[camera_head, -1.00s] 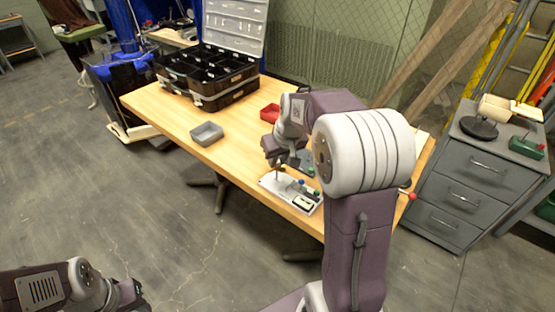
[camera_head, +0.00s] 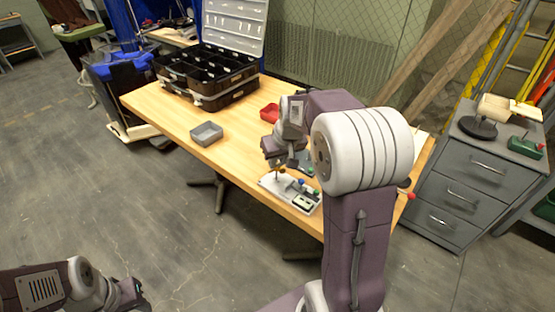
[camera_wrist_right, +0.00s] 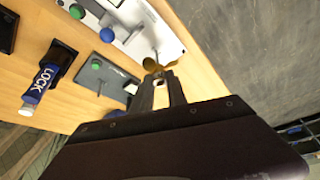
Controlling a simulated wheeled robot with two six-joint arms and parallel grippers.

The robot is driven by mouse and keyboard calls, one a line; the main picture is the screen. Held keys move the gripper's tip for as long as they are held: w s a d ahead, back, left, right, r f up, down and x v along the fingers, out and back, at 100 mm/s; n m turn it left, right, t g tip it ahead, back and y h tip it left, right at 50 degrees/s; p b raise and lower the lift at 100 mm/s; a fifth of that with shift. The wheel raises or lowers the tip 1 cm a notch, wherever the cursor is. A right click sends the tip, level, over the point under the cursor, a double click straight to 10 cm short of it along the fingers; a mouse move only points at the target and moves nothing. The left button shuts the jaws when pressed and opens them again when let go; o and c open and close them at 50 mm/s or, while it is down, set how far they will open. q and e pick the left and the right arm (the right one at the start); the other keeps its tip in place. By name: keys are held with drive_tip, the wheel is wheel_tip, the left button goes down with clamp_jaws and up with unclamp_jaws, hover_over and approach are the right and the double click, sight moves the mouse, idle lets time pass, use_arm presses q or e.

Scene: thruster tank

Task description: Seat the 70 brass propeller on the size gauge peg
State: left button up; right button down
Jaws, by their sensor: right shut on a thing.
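My right gripper (camera_wrist_right: 160,88) is shut on the brass propeller (camera_wrist_right: 152,65), which shows at its fingertips in the right wrist view. The propeller is above the edge of a white gauge plate (camera_wrist_right: 158,38). A thin peg shows right behind the propeller; I cannot tell whether the propeller is around it or beside it. In the head view my right gripper (camera_head: 275,163) is over the left end of the white plate (camera_head: 268,183), and the propeller is a small brass spot there. My left gripper (camera_head: 138,300) is at the bottom left, away from the table; its jaws are unclear.
A grey tray (camera_head: 207,133) and a red tray (camera_head: 270,112) stand on the wooden table. A dark open case (camera_head: 205,80) is at the back. A grey plate with a green knob (camera_wrist_right: 97,64) and a blue LOCK-marked part (camera_wrist_right: 45,78) lie near the gripper.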

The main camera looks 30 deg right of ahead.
sight(277, 170)
drive_tip(key=shift+f, duration=0.2)
idle(0.4)
drive_tip(key=shift+f+b, duration=0.45)
drive_tip(key=shift+f, duration=0.05)
drive_tip(key=shift+f, duration=0.15)
drive_tip(key=shift+f+b, duration=0.35)
drive_tip(key=shift+f, duration=0.05)
drive_tip(key=shift+f, duration=0.3)
drive_tip(key=shift+f+b, duration=0.55)
drive_tip(key=shift+f, duration=0.2)
idle(0.5)
drive_tip(key=shift+f, duration=0.2)
